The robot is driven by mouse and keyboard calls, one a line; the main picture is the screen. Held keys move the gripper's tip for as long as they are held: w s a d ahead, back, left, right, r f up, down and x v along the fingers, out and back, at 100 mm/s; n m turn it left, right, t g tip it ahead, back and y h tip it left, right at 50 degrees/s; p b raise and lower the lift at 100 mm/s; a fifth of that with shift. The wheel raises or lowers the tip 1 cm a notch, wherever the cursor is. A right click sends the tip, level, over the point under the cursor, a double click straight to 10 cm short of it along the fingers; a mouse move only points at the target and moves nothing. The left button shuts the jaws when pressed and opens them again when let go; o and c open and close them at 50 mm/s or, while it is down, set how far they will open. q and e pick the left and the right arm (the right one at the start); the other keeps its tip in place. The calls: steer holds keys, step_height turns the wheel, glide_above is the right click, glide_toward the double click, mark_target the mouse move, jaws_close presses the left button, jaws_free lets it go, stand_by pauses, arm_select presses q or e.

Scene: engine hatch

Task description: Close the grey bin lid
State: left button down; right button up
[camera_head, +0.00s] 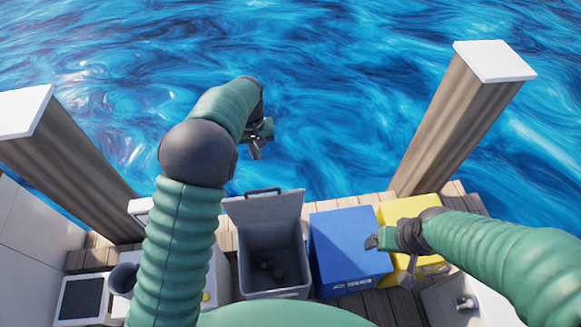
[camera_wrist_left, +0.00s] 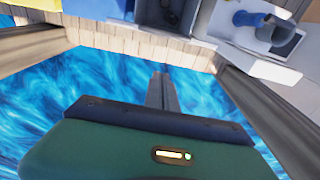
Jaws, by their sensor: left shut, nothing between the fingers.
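The grey bin (camera_head: 272,293) stands on the dock at the middle of the head view. Its grey lid (camera_head: 266,207) is open, tilted up at the back edge with a dark handle on top. Dark lumps lie inside. My left gripper (camera_head: 257,152) is shut and empty, out over the water beyond the lid and apart from it. In the left wrist view its fingers (camera_wrist_left: 161,92) point toward the dock, and part of the grey bin shows at the top edge. My right gripper (camera_head: 374,241) hovers over the blue and yellow bins; its finger gap is unclear.
A blue bin (camera_head: 348,243) and a yellow bin (camera_head: 398,212) stand closed to the right of the grey bin. Wooden posts rise at left (camera_head: 65,160) and right (camera_head: 455,125). Open water lies beyond the dock edge. White equipment stands at the left.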

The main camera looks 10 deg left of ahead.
arm_select(q)
steer(key=s+f+p, duration=0.1)
steer(key=f, duration=0.2)
steer(key=s+f+p, duration=0.1)
steer(key=f, duration=0.3)
steer(key=s+f+p, duration=0.1)
steer(key=f, duration=0.3)
steer(key=shift+d, duration=0.3)
steer(key=shift+a, duration=0.1)
steer(key=shift+w+f, duration=0.1)
steer(key=shift+f, duration=0.1)
